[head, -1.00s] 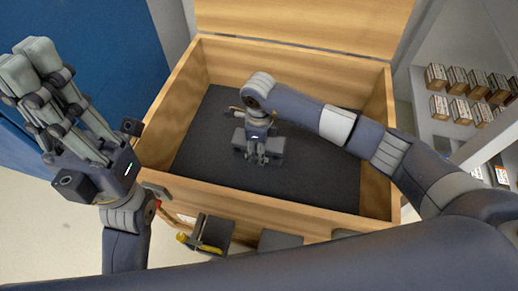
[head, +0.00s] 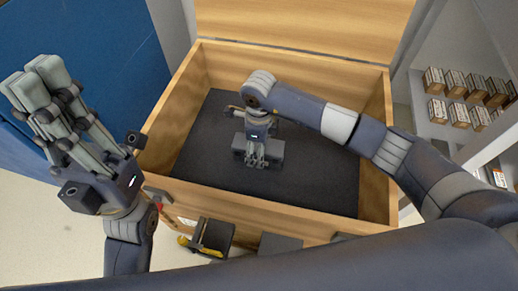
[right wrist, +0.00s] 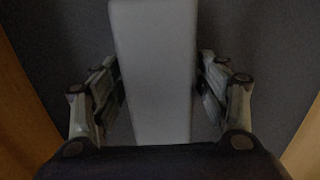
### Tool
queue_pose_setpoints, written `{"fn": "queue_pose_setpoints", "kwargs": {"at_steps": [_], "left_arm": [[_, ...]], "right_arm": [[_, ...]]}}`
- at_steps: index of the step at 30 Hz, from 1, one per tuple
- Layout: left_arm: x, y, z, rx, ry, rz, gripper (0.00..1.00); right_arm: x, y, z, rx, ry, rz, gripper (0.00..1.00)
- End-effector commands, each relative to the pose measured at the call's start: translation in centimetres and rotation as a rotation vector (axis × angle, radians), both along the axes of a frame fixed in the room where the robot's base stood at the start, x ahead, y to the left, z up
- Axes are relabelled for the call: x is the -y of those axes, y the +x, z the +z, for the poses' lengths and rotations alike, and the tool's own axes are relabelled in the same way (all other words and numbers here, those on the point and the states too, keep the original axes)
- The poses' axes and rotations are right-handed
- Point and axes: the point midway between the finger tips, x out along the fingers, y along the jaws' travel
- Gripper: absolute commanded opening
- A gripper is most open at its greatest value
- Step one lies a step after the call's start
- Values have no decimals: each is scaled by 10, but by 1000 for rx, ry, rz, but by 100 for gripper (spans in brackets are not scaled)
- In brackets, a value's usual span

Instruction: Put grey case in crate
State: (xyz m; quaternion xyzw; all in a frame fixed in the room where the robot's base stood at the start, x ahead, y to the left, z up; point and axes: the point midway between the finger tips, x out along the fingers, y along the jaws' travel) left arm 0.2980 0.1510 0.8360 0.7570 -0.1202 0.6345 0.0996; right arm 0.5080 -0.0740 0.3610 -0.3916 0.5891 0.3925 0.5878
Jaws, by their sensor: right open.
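The grey case (head: 276,150) lies on the dark floor of the open wooden crate (head: 265,197), near its middle. My right gripper (head: 257,162) reaches down over the case from above and hides part of it. In the right wrist view the case (right wrist: 155,70) runs lengthwise between the open fingers of my right gripper (right wrist: 160,85), with a finger on each side. Contact cannot be made out. My left gripper (head: 36,80) is raised at the left, outside the crate, with its fingers together and nothing in them.
The crate's lid (head: 310,22) stands open at the back. A shelf unit (head: 440,105) with several small boxes is at the right. A blue panel (head: 105,50) is behind my left gripper. A dark holder with a yellow item (head: 213,238) sits at the crate's front.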

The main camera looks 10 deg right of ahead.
Motion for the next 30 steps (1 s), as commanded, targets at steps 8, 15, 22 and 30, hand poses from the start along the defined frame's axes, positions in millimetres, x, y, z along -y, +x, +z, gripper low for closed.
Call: {"fn": "queue_pose_setpoints", "kwargs": {"at_steps": [8, 15, 22, 30], "left_arm": [[-1, -4, 16, -35, -3, -3, 0], [-1, -4, 25, -35, -3, -3, 0], [-1, -4, 26, -35, -3, -3, 0], [-1, -4, 26, -36, -3, -4, 0]], "right_arm": [[0, 1, 67, 4, 0, 0, 68], [0, 1, 96, 1, 1, 0, 68], [0, 0, 100, 0, 0, -1, 68], [0, 0, 100, 1, 0, -1, 68]]}}
